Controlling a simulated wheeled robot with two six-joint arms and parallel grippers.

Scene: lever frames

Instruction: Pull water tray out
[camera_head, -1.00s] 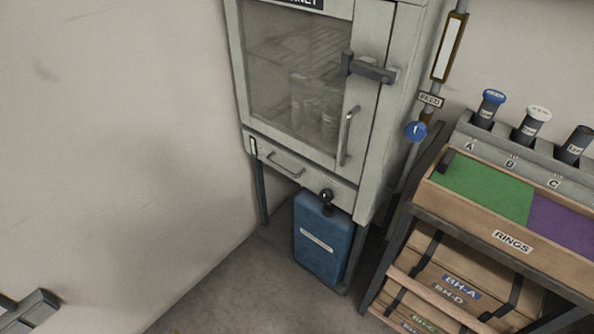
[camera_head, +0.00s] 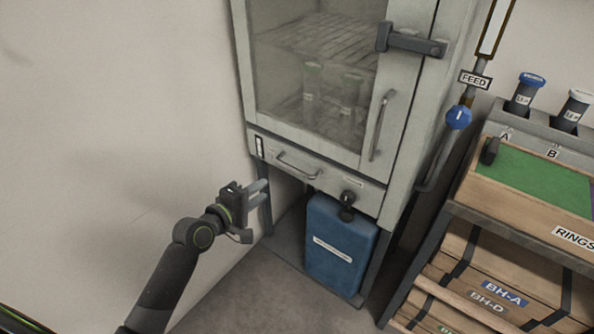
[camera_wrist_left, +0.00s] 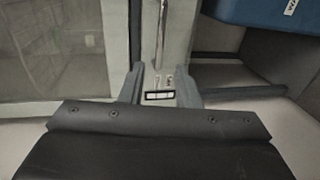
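The water tray (camera_head: 315,172) is a shallow grey drawer front below the cabinet's glass door, and it looks shut. Its curved metal handle (camera_head: 298,168) is on its left half. A small dark-framed white label or gauge is at the tray's left end. My left gripper (camera_head: 265,190) is just left of and below the tray's left end, apart from the handle. In the left wrist view, its two fingers (camera_wrist_left: 161,85) are spread with nothing held between them. The handle (camera_wrist_left: 161,35) shows beyond the fingertips. My right gripper is not in view.
The grey cabinet (camera_head: 408,120) stands against the wall. A blue container (camera_head: 340,245) sits under it, below a dark valve (camera_head: 347,200). A cabinet leg is close to my left gripper. A wooden rings bench (camera_head: 530,205) stands right. Floor in front is clear.

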